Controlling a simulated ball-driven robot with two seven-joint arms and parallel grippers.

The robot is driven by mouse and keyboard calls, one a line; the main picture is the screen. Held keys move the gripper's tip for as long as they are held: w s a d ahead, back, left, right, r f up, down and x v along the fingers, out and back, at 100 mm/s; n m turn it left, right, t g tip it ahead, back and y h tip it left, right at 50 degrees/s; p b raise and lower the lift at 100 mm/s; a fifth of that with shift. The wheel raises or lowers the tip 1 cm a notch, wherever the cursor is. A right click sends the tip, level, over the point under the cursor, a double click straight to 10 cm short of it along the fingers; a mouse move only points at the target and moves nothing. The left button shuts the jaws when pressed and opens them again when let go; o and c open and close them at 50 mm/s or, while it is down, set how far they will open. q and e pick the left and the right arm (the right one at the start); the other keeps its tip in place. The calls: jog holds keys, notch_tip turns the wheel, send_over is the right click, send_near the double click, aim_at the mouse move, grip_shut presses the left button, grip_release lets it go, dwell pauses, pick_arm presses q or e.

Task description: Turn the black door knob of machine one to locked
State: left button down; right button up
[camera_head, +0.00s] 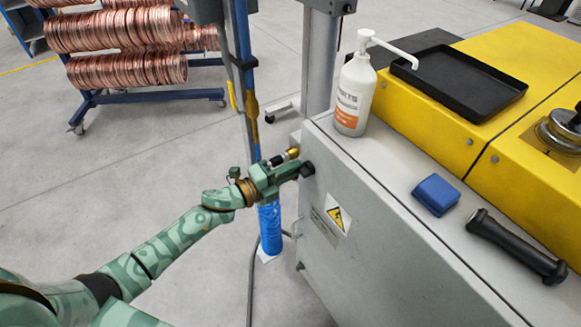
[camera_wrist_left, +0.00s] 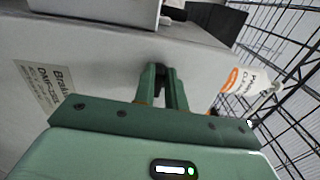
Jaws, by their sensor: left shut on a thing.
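The black door knob (camera_head: 307,169) sits on the upper left side of the grey machine cabinet (camera_head: 375,235), machine one. My left gripper (camera_head: 297,172) reaches it from the left, with its fingers closed around the knob. In the left wrist view the two green fingers (camera_wrist_left: 163,88) stand on either side of the dark knob (camera_wrist_left: 161,70), against the grey door panel. The fingers hide much of the knob, so I cannot tell its exact turn angle. My right gripper is not in view.
On the cabinet top stand a white pump bottle (camera_head: 354,92), a blue block (camera_head: 436,194) and a black handheld tool (camera_head: 517,246). A black tray (camera_head: 459,83) lies on the yellow housing (camera_head: 425,122). A blue-wrapped post (camera_head: 270,228) stands close behind my left gripper.

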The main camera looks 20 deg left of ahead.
pick_arm(q)
jog(key=shift+n, duration=0.4)
jog(key=c, duration=1.4)
grip_release()
jog(key=shift+a+f, duration=0.1)
jog(key=shift+c, duration=0.2)
jog(key=v, duration=1.6)
jog(key=shift+a, duration=0.1)
